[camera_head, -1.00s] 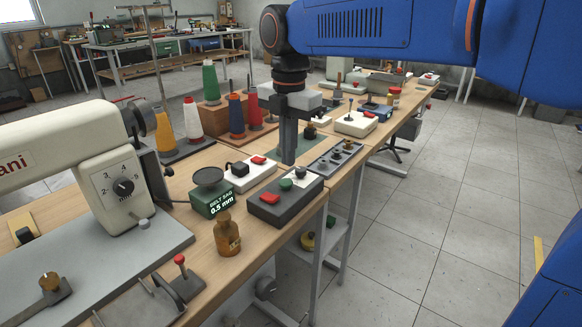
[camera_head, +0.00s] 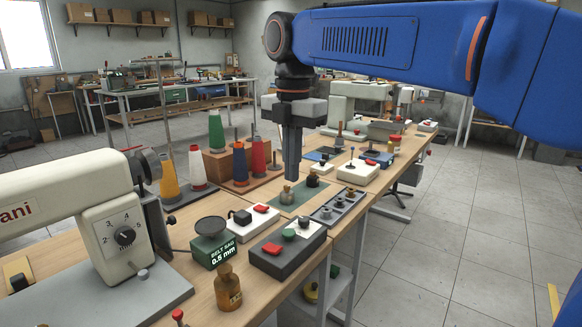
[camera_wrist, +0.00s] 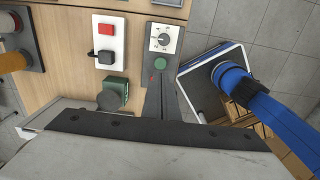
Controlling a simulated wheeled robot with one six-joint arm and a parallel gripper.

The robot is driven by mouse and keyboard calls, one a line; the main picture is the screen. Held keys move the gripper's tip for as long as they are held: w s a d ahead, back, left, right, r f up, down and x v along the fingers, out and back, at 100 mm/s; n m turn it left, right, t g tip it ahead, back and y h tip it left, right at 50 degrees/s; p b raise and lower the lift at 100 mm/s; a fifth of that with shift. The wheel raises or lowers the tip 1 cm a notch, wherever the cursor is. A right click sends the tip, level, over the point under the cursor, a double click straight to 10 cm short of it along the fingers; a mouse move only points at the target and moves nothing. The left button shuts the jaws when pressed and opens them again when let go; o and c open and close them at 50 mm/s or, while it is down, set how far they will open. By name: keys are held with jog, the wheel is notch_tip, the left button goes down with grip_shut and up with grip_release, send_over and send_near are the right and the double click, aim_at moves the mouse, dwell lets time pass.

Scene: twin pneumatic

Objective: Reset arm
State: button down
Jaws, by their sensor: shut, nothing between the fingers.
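My gripper (camera_head: 291,176) hangs straight down from the blue arm, fingers together and empty. In the head view its tips appear in front of the workbench (camera_head: 190,258), near a small round-topped brass piece (camera_head: 287,194) on a green mat (camera_head: 300,204). I cannot tell the exact height above the bench. In the wrist view the closed fingers (camera_wrist: 161,76) point towards a dark grey control box (camera_wrist: 172,20) with a white dial plate and a green button. The same dark box (camera_head: 278,262) shows a red switch in the head view.
A white switch box (camera_head: 250,224), a green "BELT SAG 0.5 mm" gauge (camera_head: 214,250), an amber bottle (camera_head: 228,290) and a sewing machine (camera_head: 62,222) crowd the bench. Coloured thread cones (camera_head: 216,132) stand behind. A grey tray with knobs (camera_head: 338,208) lies right. Open floor (camera_head: 470,240) is at right.

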jog(key=s+d+f+m+t, duration=0.1)
jog(key=s+d+f+m, duration=0.3)
jog(key=d+m, duration=0.4)
jog(key=s+d+f+m+t, duration=0.1)
jog(key=s+d+f+m, duration=0.35)
jog(key=d, duration=0.55)
jog(key=s+d+f+m+t, duration=0.1)
jog(key=s+d+f+m, duration=0.4)
jog(key=f+m, duration=0.3)
jog(key=s+d+f+m+t, duration=0.1)
jog(key=s+d+f+m, duration=0.4)
jog(key=s+f+m, duration=0.2)
jog(key=shift+d+f+m+t, duration=0.15)
jog(key=shift+f+m+t, duration=0.15)
jog(key=shift+f+m, duration=0.05)
